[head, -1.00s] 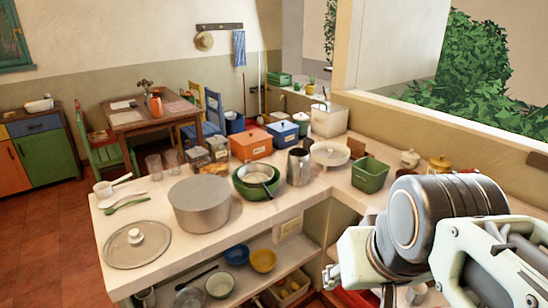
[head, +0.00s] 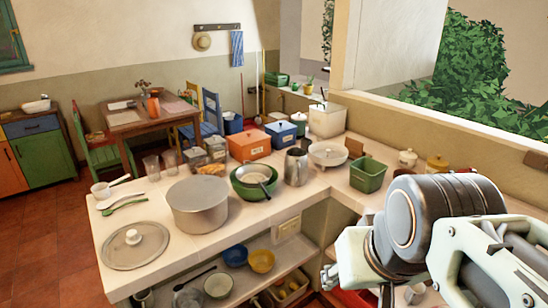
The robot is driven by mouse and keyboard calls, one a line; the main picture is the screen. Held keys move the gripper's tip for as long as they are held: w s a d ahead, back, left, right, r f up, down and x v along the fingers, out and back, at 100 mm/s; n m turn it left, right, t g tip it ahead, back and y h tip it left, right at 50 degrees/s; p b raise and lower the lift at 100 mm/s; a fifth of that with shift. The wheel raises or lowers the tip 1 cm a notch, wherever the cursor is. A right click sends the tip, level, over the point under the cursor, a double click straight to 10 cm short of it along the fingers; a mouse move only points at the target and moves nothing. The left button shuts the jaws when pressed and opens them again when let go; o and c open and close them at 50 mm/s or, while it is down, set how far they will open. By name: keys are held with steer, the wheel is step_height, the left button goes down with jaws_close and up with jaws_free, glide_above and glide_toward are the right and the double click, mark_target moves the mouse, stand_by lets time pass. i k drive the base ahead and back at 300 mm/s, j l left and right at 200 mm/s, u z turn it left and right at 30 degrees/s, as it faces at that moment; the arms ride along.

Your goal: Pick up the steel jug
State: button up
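The steel jug (head: 296,167) stands upright on the white tiled counter (head: 258,214), near the inner corner. It is a grey metal cylinder with a handle. It stands between the green bowls with a strainer (head: 254,181) on its left and a pale round dish (head: 328,154) on its right. My arm fills the lower right of the head view, well to the right of the jug and in front of it. I cannot make out the gripper's fingertips, so its opening cannot be judged. Nothing of mine touches the jug.
A big grey pot (head: 198,204) and a round lid (head: 135,246) take up the counter's left part. A green bin (head: 369,174) stands right of the jug. Orange (head: 250,145) and blue (head: 281,132) boxes stand behind it. A lower shelf holds bowls.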

mark_target(296, 163)
steer(key=u, duration=0.55)
steer(key=i+l+u, duration=0.5)
steer(key=u, duration=0.25)
steer(key=i+l+u, duration=0.15)
steer(key=l, duration=0.25)
steer(key=i+l+u, duration=0.1)
steer(key=l, duration=0.25)
steer(key=i, duration=0.1)
